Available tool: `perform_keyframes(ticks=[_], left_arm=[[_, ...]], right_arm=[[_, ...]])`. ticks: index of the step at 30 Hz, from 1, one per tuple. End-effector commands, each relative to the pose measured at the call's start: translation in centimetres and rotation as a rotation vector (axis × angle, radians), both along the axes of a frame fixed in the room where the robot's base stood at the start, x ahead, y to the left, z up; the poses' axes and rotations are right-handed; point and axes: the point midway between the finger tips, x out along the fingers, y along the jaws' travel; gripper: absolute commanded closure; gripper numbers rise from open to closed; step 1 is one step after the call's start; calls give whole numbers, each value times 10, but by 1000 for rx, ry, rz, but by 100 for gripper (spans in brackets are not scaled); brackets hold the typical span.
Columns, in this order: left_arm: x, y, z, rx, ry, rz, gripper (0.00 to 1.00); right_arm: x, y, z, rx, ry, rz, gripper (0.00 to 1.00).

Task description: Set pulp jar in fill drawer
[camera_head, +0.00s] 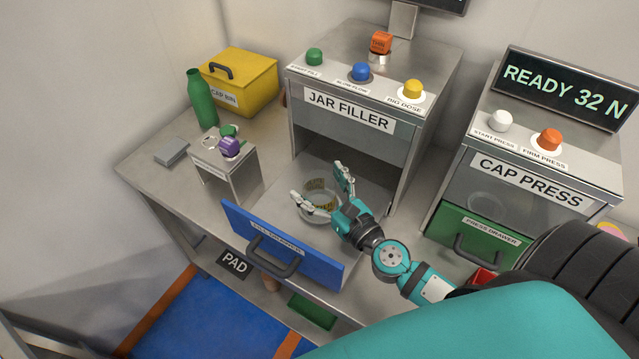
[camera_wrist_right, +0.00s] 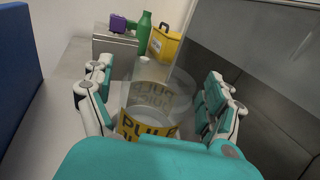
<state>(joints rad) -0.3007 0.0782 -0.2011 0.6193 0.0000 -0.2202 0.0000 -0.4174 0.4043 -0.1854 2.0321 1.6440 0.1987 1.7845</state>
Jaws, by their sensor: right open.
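The pulp jar (camera_head: 319,204) is clear glass with a yellow label. It stands inside the pulled-out blue fill drawer (camera_head: 270,240), under the jar filler (camera_head: 350,118). My right gripper (camera_head: 321,182) is open, with its fingers on either side of the jar. In the right wrist view the jar (camera_wrist_right: 150,108) is upright between the two spread fingers (camera_wrist_right: 160,105), with gaps at the sides. My arm hides part of the drawer's right side. My left gripper is not in view.
The cap press (camera_head: 525,180) with a closed green press drawer (camera_head: 478,240) stands at right. At left are a yellow cap bin (camera_head: 243,85), a green bottle (camera_head: 201,98), and a small metal stand (camera_head: 225,170) with green and purple caps. The blue drawer front stands out over the bench edge.

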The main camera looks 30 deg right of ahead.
Motion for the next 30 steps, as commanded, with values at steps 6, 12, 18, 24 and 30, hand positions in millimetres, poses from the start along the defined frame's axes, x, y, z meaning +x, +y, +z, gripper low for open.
perform_keyframes(ticks=[6, 12, 18, 24, 30], left_arm=[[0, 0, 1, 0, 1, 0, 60], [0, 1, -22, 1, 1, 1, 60], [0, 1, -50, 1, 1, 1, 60], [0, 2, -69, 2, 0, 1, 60], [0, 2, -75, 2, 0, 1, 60]], right_arm=[[-3, 0, 2, 0, 2, 0, 12], [-40, -5, -5, 0, 5, 1, 12], [-82, -11, -6, -1, 4, 1, 12], [-108, -15, -3, -2, 3, 0, 12], [-118, -17, 2, -1, 0, 0, 12]])
